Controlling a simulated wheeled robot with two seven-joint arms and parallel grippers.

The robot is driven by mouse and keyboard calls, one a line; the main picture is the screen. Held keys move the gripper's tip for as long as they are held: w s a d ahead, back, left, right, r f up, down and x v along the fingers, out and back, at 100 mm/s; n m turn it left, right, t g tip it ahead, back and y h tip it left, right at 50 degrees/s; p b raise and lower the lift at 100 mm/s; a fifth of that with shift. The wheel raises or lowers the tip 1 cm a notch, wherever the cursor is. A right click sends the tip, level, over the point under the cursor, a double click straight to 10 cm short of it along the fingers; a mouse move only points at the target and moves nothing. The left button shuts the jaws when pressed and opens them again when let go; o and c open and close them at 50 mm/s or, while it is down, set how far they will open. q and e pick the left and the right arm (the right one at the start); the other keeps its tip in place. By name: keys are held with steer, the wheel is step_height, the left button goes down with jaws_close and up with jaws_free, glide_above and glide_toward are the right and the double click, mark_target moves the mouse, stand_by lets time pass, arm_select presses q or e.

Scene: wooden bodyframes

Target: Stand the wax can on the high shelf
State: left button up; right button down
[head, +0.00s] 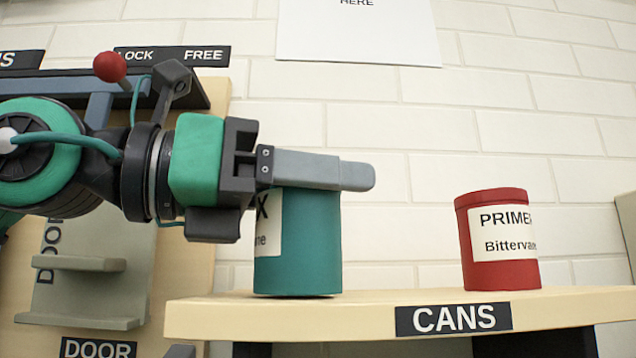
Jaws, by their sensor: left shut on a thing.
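The fingers hide the can's upper rim. My right gripper is not in view.
A red primer can (500,240) stands on the shelf's right part, with clear shelf between the cans. A wooden panel with a red-knobbed lever (110,67) and DOOR signs is at left, behind my arm. A white brick wall is behind.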

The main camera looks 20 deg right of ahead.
arm_select(q)
steer(key=shift+f+b, duration=0.2)
steer(key=shift+b, duration=0.1)
steer(key=o, duration=1.2)
steer(key=shift+r, duration=0.1)
steer(key=shift+r+p, duration=0.15)
steer(key=shift+p, duration=0.15)
steer(key=a+b, duration=0.3)
steer(key=a, duration=0.9)
